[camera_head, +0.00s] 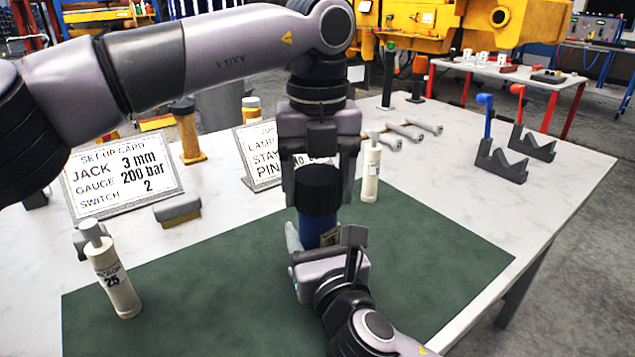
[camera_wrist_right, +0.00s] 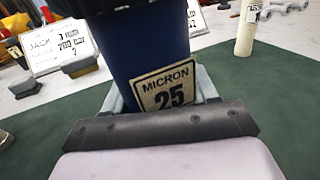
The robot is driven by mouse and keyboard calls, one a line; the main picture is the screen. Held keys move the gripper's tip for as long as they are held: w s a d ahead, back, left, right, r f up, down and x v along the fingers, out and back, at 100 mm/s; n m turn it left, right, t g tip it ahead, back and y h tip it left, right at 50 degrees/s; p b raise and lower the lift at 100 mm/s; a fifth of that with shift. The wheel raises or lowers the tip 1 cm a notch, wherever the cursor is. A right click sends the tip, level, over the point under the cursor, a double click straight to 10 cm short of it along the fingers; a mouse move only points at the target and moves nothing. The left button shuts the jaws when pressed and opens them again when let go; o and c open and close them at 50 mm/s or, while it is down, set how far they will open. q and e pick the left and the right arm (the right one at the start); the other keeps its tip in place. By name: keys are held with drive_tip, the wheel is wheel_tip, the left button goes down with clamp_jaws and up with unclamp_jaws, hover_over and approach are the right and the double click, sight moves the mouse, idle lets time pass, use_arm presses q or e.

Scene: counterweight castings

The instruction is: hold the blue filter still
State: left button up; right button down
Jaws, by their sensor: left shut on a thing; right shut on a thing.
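The blue filter (camera_head: 315,229) stands upright over the green mat, near the middle of the head view, with a black ribbed cap (camera_head: 319,190) on top. In the right wrist view the blue filter (camera_wrist_right: 150,45) fills the centre, with a label reading MICRON 25. My left gripper (camera_head: 320,184) comes down from above, its fingers on either side of the black cap, shut on it. My right gripper (camera_head: 324,241) comes in from the front, low down, shut around the blue body. The filter's foot is hidden behind my right gripper.
The green mat (camera_head: 440,262) is mostly bare. Two cards (camera_head: 125,178) stand behind. Grey V-block stands (camera_head: 500,163) are at right; several grey-handled tools lie at back.

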sight(318, 174)
use_arm(q)
drive_tip(key=n, duration=0.5)
use_arm(e)
drive_tip(key=shift+f, duration=0.15)
use_arm(q)
drive_tip(key=n, duration=0.5)
drive_tip(key=shift+n, duration=0.3)
drive_tip(key=shift+r, duration=0.2)
drive_tip(key=shift+r, duration=0.95)
drive_tip(key=shift+r, duration=0.1)
drive_tip(key=shift+r, duration=1.9)
